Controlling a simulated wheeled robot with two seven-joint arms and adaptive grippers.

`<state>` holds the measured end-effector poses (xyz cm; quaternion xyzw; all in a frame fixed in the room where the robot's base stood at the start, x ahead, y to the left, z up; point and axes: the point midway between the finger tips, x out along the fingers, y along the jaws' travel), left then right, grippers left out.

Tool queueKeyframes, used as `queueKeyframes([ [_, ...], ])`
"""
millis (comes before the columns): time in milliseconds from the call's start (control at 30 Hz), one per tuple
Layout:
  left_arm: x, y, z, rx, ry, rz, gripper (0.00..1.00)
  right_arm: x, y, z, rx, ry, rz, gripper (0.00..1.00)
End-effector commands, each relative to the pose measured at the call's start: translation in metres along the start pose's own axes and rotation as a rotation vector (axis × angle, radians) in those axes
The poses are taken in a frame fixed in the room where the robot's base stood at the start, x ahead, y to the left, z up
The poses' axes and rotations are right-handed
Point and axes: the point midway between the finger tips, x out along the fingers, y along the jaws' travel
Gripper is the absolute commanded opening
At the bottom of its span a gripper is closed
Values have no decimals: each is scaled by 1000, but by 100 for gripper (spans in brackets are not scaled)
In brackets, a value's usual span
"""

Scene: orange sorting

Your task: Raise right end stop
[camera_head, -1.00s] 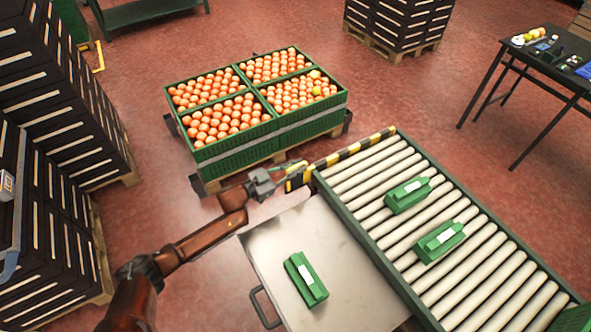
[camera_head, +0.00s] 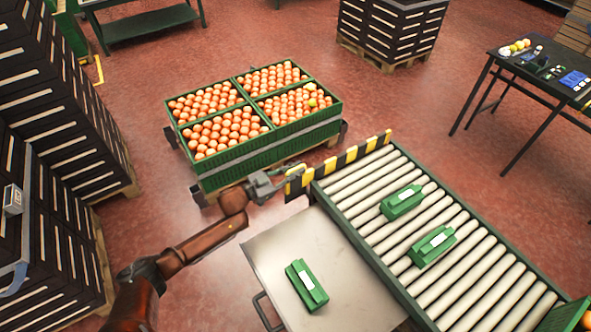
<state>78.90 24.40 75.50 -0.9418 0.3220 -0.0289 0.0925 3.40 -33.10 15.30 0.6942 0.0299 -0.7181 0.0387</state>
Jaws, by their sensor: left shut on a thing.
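A yellow-and-black striped end stop (camera_head: 345,161) stands across the far end of the roller conveyor (camera_head: 425,228), its striped face showing broad. My left gripper (camera_head: 287,174) is at the left end of this bar, shut on it; the exact grip is small and partly hidden by the fingers. My right gripper is not in view.
Two green clamp-like blocks (camera_head: 402,201) (camera_head: 433,246) sit on the rollers. Another green block (camera_head: 307,285) lies on the metal plate (camera_head: 272,246) beside the conveyor. Green crates of oranges (camera_head: 240,165) stand on a pallet behind my gripper. Stacked black crates (camera_head: 62,130) stand left.

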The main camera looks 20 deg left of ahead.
Motion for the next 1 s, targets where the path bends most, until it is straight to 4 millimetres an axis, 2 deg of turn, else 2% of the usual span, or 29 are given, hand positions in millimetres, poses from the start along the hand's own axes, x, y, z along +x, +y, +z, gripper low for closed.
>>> queueKeyframes([
  [33,0,-7,-8,8,10,-6,14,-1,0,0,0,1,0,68],
  [267,1,-4,-6,5,8,-3,30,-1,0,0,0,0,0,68],
  [633,-5,-2,-3,3,4,-1,30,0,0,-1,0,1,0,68],
  [767,-23,-2,-2,3,3,-1,30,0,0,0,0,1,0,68],
  [1000,-74,-3,-2,3,2,-2,30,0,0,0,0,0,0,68],
])
